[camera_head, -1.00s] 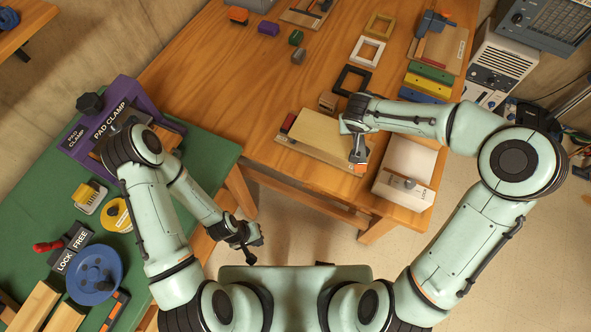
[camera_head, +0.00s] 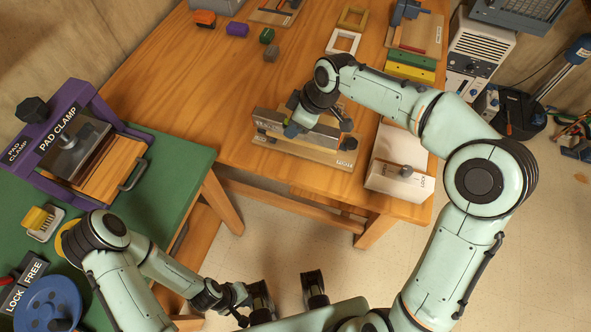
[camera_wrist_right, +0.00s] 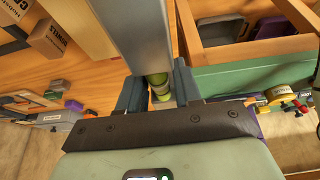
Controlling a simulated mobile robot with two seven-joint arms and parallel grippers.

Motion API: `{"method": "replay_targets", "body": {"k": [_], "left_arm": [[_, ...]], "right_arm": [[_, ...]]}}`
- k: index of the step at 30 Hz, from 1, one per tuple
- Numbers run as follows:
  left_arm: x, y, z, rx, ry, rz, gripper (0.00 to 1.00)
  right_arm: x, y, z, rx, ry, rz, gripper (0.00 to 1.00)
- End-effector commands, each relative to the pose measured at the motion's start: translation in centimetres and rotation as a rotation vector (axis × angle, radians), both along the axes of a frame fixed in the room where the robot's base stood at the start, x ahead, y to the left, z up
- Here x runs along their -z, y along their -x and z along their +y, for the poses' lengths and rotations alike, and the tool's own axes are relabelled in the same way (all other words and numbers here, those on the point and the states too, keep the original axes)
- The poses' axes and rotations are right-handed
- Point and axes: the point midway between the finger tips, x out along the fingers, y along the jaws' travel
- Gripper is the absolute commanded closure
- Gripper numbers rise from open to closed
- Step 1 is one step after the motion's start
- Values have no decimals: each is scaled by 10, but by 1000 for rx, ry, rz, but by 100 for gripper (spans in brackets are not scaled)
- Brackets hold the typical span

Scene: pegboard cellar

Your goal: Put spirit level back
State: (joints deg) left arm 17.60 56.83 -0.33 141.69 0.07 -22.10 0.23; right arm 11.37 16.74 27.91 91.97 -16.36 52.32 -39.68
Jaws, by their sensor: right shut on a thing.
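The spirit level is a long grey metal bar (camera_head: 268,119) with a green vial, which shows in the right wrist view (camera_wrist_right: 140,35). My right gripper (camera_wrist_right: 158,88) is shut on it, with a finger on each side of the vial. In the head view the right gripper (camera_head: 302,118) holds the bar over a pale board (camera_head: 318,152) with a small label at its front edge. I cannot tell whether bar and board touch. My left gripper (camera_head: 287,295) is low at the front, its dark fingers apart and empty.
A white box marked LOCK (camera_head: 385,178) stands right of the board. Green and yellow bars (camera_head: 410,72) lie behind it. A purple pad clamp (camera_head: 85,140) stands on the green bench at left. The wooden table (camera_head: 190,95) is clear left of the board.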

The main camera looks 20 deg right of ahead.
Motion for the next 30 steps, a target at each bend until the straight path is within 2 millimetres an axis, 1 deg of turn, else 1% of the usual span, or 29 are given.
{"method": "replay_targets", "body": {"k": [2,12,15,18,26,30], "left_arm": [[2,1,0,0,0,1,100],[12,3,0,0,0,4,100],[15,4,0,0,-1,5,100],[16,4,0,0,0,6,100],[17,4,0,-1,0,3,100],[20,3,0,-1,0,-1,100]], "right_arm": [[13,0,0,-6,0,6,100],[104,1,1,-6,0,9,100],[127,1,0,-5,0,7,100],[143,1,0,-5,0,5,100],[162,1,0,-4,0,3,100],[185,1,0,-5,1,5,100]]}}
